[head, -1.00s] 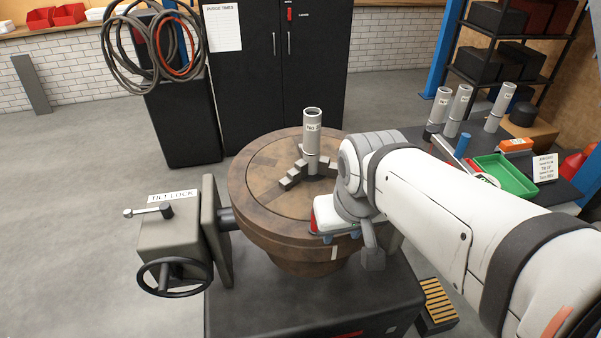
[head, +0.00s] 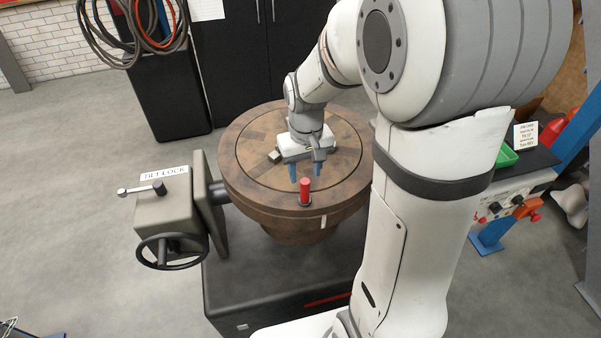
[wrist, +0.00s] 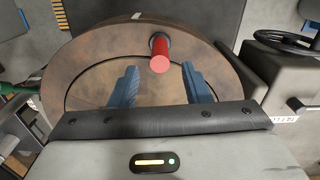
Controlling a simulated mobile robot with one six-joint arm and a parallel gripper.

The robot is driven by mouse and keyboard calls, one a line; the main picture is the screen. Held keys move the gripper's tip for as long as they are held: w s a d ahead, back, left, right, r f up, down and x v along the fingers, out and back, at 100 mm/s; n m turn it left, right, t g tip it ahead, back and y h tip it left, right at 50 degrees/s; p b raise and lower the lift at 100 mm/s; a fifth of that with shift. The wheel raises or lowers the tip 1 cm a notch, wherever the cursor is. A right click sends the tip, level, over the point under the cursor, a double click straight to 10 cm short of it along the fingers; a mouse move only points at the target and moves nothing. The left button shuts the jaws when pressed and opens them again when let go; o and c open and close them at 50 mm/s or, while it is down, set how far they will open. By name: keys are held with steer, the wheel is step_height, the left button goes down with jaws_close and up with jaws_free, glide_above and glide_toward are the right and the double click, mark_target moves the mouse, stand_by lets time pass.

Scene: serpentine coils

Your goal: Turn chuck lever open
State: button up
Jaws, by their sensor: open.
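The chuck lever, a red cylindrical handle (head: 305,188), stands upright near the front edge of the round brown table (head: 240,180). In the wrist view the red handle (wrist: 160,52) shows just beyond the gap between the two blue fingers. My gripper (head: 305,176) hangs over the table, fingers down, just behind the handle. Its fingers are apart with nothing between them, also in the wrist view (wrist: 163,88). Whether a finger touches the handle cannot be told.
A grey tilt-lock box (head: 165,215) with a small crank and a black handwheel (head: 170,251) stands left of the table. A dark cabinet (head: 235,60) stands behind.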

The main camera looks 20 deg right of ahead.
mark_target(305, 190)
step_height(305, 190, down, 7)
steer(key=shift+f+p, duration=0.2)
steer(key=shift+p, duration=0.25)
jaws_close()
stand_by(0.3)
